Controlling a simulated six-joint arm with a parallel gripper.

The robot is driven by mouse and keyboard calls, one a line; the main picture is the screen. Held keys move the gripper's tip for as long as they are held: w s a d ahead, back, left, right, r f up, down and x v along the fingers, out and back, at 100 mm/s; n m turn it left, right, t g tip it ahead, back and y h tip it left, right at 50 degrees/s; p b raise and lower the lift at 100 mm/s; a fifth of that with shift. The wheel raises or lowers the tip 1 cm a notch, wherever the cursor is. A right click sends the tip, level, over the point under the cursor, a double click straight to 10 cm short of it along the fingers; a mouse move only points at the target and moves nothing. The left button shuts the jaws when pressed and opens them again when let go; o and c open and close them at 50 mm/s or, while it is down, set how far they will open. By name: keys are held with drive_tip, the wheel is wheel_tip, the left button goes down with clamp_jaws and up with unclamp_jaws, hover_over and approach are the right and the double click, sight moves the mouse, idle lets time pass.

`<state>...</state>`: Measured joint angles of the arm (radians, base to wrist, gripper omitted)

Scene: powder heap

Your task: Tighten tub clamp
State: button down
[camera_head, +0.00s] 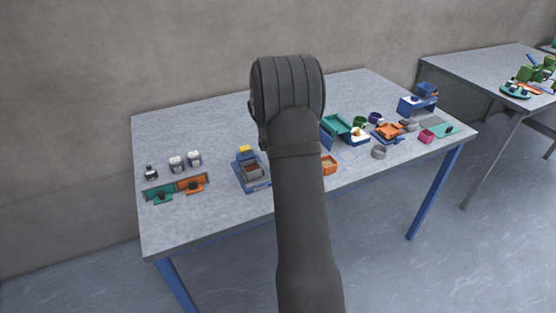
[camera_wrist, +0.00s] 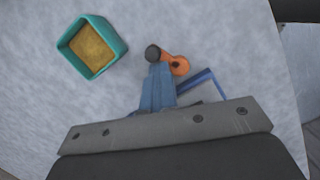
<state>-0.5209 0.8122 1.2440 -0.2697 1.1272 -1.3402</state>
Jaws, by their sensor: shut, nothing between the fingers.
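In the wrist view, my gripper (camera_wrist: 157,82) shows as blue fingers that are closed together with nothing between them. The fingertips are close to an orange lever-like part (camera_wrist: 179,64) with a dark round knob (camera_wrist: 153,53). I cannot tell whether they touch it. This part may be the clamp, but its base is partly hidden behind my gripper. A blue-edged pale piece (camera_wrist: 207,84) lies just right of the fingers. A teal tub (camera_wrist: 66,44) with brown powder stands at the upper left, apart from the fingers. In the head view my arm hides the gripper.
White-capped jars (camera_head: 177,164) stand at the left. The table's back left is clear.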

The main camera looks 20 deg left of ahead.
drive_tip(key=shift+s, duration=0.1)
idle(0.4)
drive_tip(key=shift+s+a, duration=0.2)
drive_tip(key=shift+s, duration=0.45)
drive_tip(key=v, duration=1)
drive_tip(key=shift+s, duration=0.15)
drive_tip(key=shift+d+f, duration=0.1)
